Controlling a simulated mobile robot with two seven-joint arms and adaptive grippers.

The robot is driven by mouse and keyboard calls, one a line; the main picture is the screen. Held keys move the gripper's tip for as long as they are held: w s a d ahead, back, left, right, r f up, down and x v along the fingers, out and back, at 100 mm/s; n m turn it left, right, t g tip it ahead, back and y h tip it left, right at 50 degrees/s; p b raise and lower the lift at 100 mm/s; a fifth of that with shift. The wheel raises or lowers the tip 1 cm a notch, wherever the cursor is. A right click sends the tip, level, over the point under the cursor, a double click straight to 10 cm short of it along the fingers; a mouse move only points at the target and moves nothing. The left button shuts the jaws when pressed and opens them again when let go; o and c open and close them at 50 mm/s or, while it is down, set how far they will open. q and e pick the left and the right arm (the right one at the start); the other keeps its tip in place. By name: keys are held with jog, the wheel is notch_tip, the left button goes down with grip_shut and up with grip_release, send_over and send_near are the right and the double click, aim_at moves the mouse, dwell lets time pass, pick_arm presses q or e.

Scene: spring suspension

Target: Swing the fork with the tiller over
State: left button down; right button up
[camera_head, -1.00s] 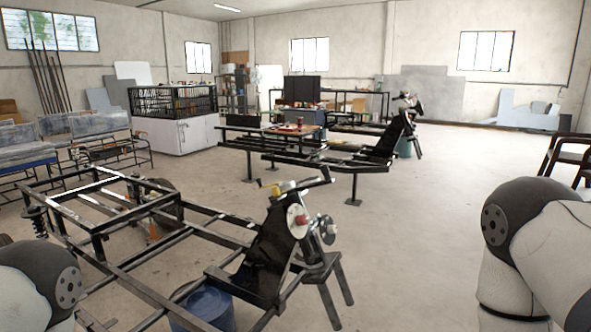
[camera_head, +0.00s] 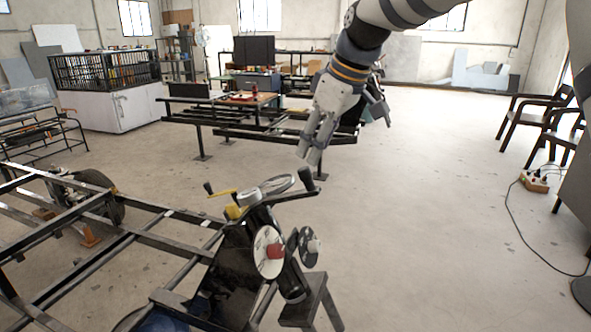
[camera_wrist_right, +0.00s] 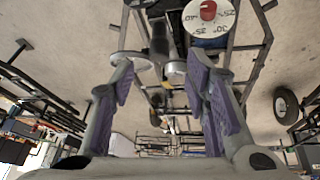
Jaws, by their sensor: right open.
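The fork assembly stands at the front end of a black tube frame (camera_head: 146,235). Its tiller (camera_head: 262,197) is a dark bar with black grips, one of them the right grip (camera_head: 307,178). A white round dial with a red knob (camera_head: 268,252) sits below it; the dial (camera_wrist_right: 209,14) also shows at the top of the right wrist view. My right gripper (camera_head: 311,150) is open, pointing down above and slightly right of the tiller, apparently not touching it. In the right wrist view its purple-padded fingers (camera_wrist_right: 166,75) are spread. My left gripper is out of view.
A blue bucket (camera_head: 152,320) is partly visible under the frame. A second black frame (camera_head: 262,135) stands behind. Dark chairs (camera_head: 535,117) and a power strip with a cable (camera_head: 535,182) are at the right.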

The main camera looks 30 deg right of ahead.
aim_at(308, 168)
jog(key=x, duration=0.9)
jog(key=shift+r, duration=0.1)
grip_shut()
